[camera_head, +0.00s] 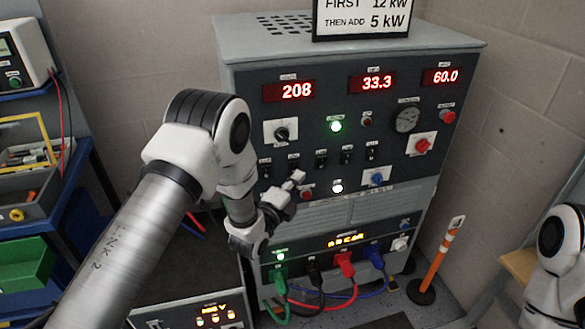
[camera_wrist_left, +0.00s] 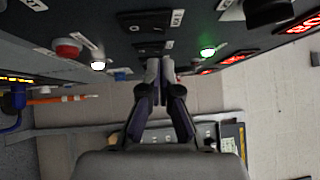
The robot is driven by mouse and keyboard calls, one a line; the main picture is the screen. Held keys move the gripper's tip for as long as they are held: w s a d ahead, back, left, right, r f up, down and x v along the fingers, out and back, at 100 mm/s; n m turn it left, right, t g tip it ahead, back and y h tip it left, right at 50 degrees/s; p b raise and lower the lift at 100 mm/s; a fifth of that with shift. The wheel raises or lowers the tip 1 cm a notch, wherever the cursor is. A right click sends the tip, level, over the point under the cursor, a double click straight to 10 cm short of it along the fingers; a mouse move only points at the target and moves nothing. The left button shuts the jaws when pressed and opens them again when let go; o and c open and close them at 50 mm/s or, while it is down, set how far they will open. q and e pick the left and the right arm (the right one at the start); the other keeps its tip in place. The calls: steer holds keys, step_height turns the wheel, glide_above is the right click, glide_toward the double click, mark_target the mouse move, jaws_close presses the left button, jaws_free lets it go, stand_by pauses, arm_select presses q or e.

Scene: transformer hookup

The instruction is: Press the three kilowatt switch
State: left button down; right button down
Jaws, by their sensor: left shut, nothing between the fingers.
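A row of black rocker switches (camera_head: 321,159) runs across the dark front panel of a grey cabinet. Their small labels are too small to read, so I cannot tell which one is the three kilowatt switch. My left gripper (camera_head: 298,178) is shut and empty, with its tips just below the left part of the row. In the left wrist view the shut fingertips (camera_wrist_left: 160,64) point at the panel, close to a black switch (camera_wrist_left: 152,48); I cannot tell whether they touch. My right gripper is out of view; only part of my right arm shows at the right edge.
The cabinet displays (camera_head: 289,90) read 208, 33.3 and 60.0. A green lamp (camera_head: 336,127) is lit, with a red knob (camera_head: 422,146) to its right. A sign (camera_head: 365,18) stands on top. Coloured cables (camera_head: 345,262) plug in low. An orange-white post (camera_head: 441,257) stands to the right.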

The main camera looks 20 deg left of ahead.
mark_target(298, 163)
arm_select(q)
steer(key=shift+w+a+r, duration=0.1)
steer(key=shift+w+a, duration=0.9)
steer(key=shift+w, duration=0.15)
steer(key=shift+d, duration=0.1)
steer(key=shift+w, duration=0.1)
steer(key=shift+w+r, duration=0.1)
